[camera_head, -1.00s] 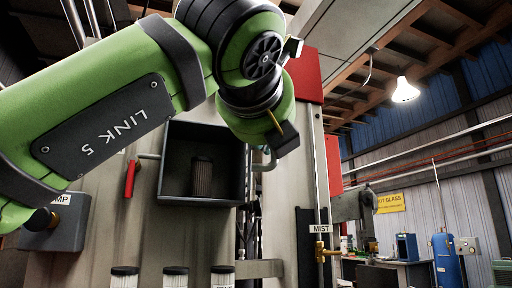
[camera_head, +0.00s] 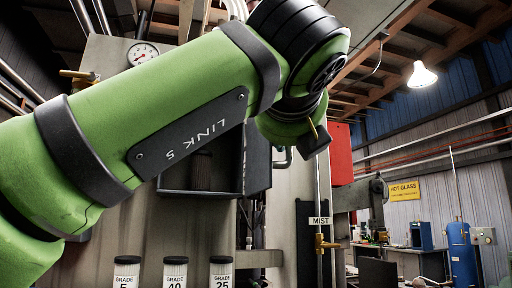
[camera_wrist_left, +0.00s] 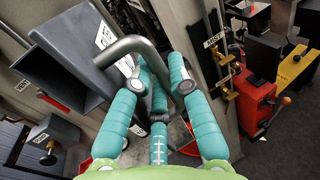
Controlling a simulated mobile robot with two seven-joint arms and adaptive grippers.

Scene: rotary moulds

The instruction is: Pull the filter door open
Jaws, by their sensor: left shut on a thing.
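The filter housing is a dark grey box (camera_head: 175,177) on the pale machine front. Its front is open and a ribbed filter cartridge (camera_head: 201,170) stands inside. A dark panel (camera_head: 258,160) at its right side looks like the filter door, standing out from the box. A bent grey handle (camera_head: 284,158) shows just right of it. In the left wrist view, the handle (camera_wrist_left: 131,43) passes between the teal fingers of my left gripper (camera_wrist_left: 160,85), which is shut on it. In the head view, my green arm covers the box's upper left and the fingers are hidden. My right gripper is not in view.
Labelled jars (camera_head: 174,273) stand below the box. A MIST valve (camera_head: 322,243) on a vertical pipe is to the right. A pressure gauge (camera_head: 143,53) is at upper left. A red unit (camera_wrist_left: 257,100) stands right in the wrist view. Floor shows at the wrist view's lower right.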

